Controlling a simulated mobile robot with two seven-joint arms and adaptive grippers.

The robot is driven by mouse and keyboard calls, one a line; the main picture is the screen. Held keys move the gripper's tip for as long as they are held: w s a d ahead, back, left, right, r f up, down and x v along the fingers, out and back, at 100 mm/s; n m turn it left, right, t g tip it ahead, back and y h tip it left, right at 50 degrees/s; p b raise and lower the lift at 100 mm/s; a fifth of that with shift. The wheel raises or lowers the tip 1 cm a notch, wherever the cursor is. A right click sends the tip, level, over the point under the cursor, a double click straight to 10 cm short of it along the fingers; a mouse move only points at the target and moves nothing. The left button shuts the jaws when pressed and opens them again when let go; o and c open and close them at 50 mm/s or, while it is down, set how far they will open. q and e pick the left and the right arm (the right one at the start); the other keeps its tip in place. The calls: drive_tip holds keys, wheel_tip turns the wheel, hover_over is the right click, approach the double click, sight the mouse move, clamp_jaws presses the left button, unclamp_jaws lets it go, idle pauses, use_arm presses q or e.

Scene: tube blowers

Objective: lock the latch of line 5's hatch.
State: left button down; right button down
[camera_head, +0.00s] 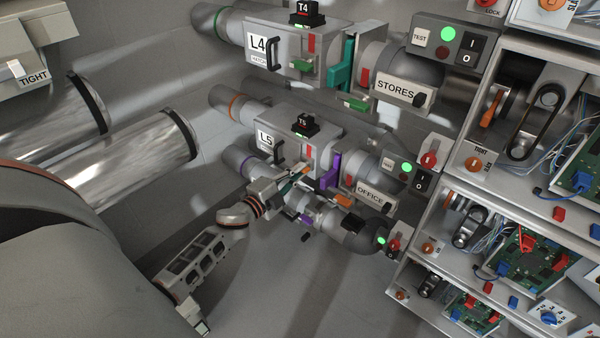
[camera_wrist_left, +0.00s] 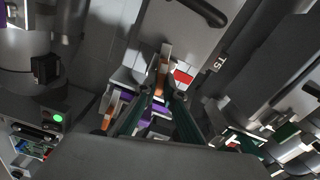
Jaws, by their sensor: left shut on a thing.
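Line 5's housing has an L5 label (camera_head: 265,138), a grey hatch with a black handle (camera_head: 279,152), and a red patch (camera_head: 308,152) at its right edge. The hatch sits closed against the housing as far as I can see. Its orange latch lever (camera_head: 304,171) is below the red patch, partly hidden by my left gripper (camera_head: 291,184). In the left wrist view my gripper's dark green fingers (camera_wrist_left: 164,103) are shut on the orange lever (camera_wrist_left: 162,76). The red patch (camera_wrist_left: 183,77) is just beside the lever, and the hatch handle (camera_wrist_left: 203,12) shows above. My right gripper is not in view.
Line 4's housing with an L4 label (camera_head: 262,43) is above, with a green lever (camera_head: 302,65). A purple slide gate (camera_head: 330,170) and the OFFICE sign (camera_head: 370,195) are right of my gripper. Another line with purple parts runs close below. Shelves with electronics (camera_head: 525,250) fill the right.

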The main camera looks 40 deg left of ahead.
use_arm(q)
drive_tip(key=m, duration=0.2)
drive_tip(key=shift+f+m+b, duration=0.15)
drive_tip(key=shift+m+b, duration=0.15)
drive_tip(key=shift+b, duration=0.1)
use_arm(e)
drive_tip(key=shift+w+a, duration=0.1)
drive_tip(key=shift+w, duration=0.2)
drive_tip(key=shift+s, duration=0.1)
use_arm(q)
drive_tip(key=c, duration=2.1)
unclamp_jaws()
drive_tip(key=shift+c, duration=0.2)
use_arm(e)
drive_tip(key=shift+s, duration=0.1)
use_arm(q)
drive_tip(key=s, duration=1.2)
drive_tip(key=shift+a, duration=0.45)
